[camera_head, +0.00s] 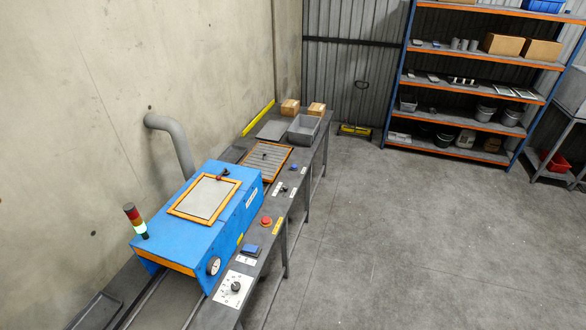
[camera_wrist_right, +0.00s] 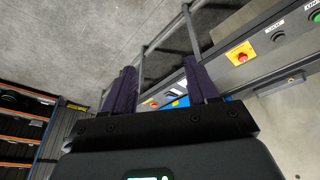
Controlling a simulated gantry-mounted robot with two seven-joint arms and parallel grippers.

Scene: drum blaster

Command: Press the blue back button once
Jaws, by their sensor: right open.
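The blue blaster machine (camera_head: 205,215) stands against the wall at the left of the head view. A dark control ledge runs along its front side. A blue, pad-like control (camera_head: 251,250) sits on the ledge beside the machine, next to a white label. A smaller blue control (camera_head: 293,168) sits farther along the ledge. I cannot tell which is the back button. My right gripper (camera_wrist_right: 162,78) shows only in the right wrist view, with its two dark fingers apart and nothing between them. A blue patch (camera_wrist_right: 181,102) shows beyond the fingers. My left gripper is not in view.
A red emergency button (camera_head: 266,221) and a dial on a white plate (camera_head: 235,287) share the ledge. A grey bin (camera_head: 304,129) and cardboard boxes stand at its far end. An orange-edged shelf rack (camera_head: 475,85) stands at the back. The concrete floor (camera_head: 420,240) is clear.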

